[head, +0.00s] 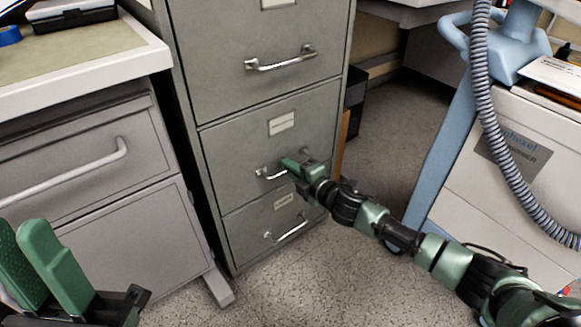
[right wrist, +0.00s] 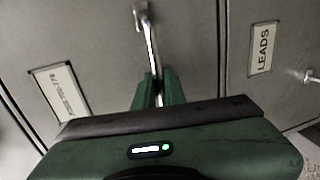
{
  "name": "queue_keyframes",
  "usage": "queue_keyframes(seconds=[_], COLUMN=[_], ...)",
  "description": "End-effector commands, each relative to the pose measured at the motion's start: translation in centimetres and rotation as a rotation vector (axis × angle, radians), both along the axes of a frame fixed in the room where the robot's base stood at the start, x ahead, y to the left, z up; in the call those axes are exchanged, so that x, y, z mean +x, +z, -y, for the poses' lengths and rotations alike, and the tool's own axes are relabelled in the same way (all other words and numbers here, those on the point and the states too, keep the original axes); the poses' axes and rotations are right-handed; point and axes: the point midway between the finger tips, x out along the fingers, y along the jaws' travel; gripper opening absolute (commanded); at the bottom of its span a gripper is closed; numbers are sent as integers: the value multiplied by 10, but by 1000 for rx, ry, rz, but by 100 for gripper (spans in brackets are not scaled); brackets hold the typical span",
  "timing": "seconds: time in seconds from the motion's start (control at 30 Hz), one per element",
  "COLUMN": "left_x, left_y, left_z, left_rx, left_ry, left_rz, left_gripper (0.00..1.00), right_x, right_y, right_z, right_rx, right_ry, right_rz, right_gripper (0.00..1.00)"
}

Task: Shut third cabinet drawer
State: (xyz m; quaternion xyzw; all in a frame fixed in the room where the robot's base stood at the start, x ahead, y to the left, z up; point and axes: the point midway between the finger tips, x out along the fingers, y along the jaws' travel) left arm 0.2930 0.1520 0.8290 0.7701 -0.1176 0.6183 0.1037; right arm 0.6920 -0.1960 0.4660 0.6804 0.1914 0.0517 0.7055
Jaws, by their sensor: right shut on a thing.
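The grey filing cabinet (head: 238,160) stands in the middle of the head view, its drawers stacked one above another. The drawer with the gripped handle (head: 262,150) is above the lowest visible one; its front looks about flush with its neighbours. My right gripper (head: 290,166) is shut on this drawer's metal handle (head: 266,174) near its right end. In the right wrist view the handle (right wrist: 149,40) runs between the green fingers (right wrist: 158,90). My left gripper (head: 42,262) is at the lower left, empty and open, away from the cabinet.
Another handle (head: 282,62) is above and the bottom drawer's handle (head: 287,229) below. A grey desk drawer unit (head: 100,180) stands close at left. A pale cart (head: 530,160) with a coiled hose (head: 483,90) is at right. Speckled floor (head: 300,290) is open in front.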

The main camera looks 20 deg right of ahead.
Motion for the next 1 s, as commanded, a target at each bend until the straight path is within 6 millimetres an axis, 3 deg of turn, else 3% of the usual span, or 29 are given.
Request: queue_keyframes(seconds=[0.03, 0.07, 0.1, 0.13, 0.47, 0.8, 1.0], left_x=[0, 0, -1, -1, -2, -2, -2], left_y=[0, 0, 0, 1, 5, 27, 31], left_z=[0, 0, 0, 0, 0, 0, 0], left_rx=[0, 0, 0, 0, -1, 0, 0], left_ry=[0, 0, 0, 0, -1, -2, -2], left_rz=[0, 0, 1, 1, 11, 16, 16], left_gripper=[28, 28, 28, 28, 28, 28, 28], right_x=[1, 1, 1, 1, -2, -50, -69], right_y=[2, 2, 2, 2, 1, 13, 17], right_z=[0, 0, 0, 0, 1, 17, 24], right_rx=[2, 2, 2, 1, 1, 1, 2], right_ry=[0, 0, 0, 0, 1, 2, 2], right_rz=[2, 2, 2, 3, 1, -1, 0], right_gripper=[0, 19, 31, 32, 32, 32, 32])
